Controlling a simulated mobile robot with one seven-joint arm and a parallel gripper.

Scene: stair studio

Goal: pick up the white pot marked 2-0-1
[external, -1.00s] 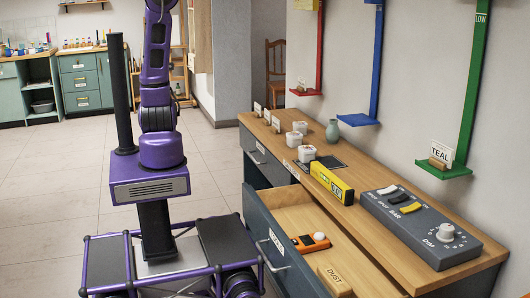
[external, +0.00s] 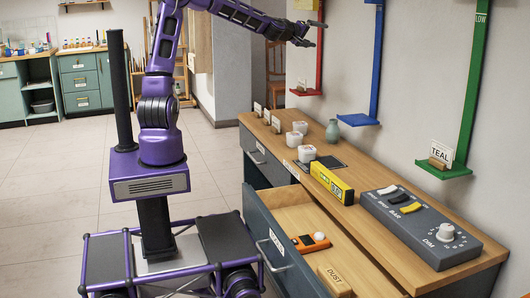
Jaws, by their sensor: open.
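Three small white pots stand close together on the wooden top of the dresser: a back one (external: 300,127), a middle one (external: 293,139) and a front one (external: 306,153). Their markings are too small to read, so I cannot tell which is 2-0-1. My gripper (external: 318,35) is open and empty. It is in the air, above the far part of the dresser in the picture, well clear of the pots.
A green vase (external: 333,132) stands right of the pots, with a dark mat (external: 328,162) and yellow box (external: 331,182) nearer. Small cards stand behind. Coloured wall shelves (external: 358,120) jut out. An open drawer (external: 300,215) holds an orange device (external: 311,242).

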